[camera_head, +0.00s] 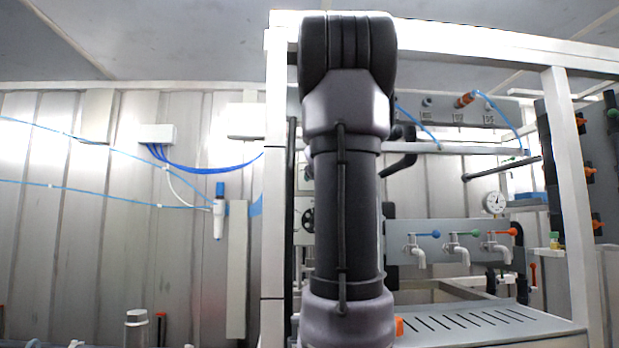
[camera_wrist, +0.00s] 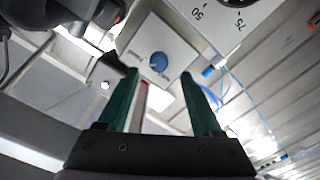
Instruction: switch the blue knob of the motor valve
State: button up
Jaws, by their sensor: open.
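The blue knob (camera_wrist: 159,62) is a small round knob on a light square plate with small lettering in the wrist view. It lies beyond my gripper (camera_wrist: 159,75), roughly midway between the two green fingertips in the picture. My fingers are spread apart with nothing held between them. Whether the tips reach the knob's depth I cannot tell, but they appear apart from it. In the head view my arm fills the middle, and neither the knob nor my gripper can be made out there.
A dial marked 50 and 75 (camera_wrist: 238,5) is near the plate. In the head view, a panel carries taps with blue (camera_head: 428,234), green and orange handles, above a slotted tray (camera_head: 500,338). A white frame post (camera_head: 570,180) stands at right, and a pressure gauge (camera_head: 495,202) hangs nearby.

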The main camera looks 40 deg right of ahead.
jog(key=x, duration=0.6)
jog(key=shift+w+d, duration=0.1)
jog(key=shift+d, duration=0.1)
jog(key=shift+c, duration=0.4)
grip_shut()
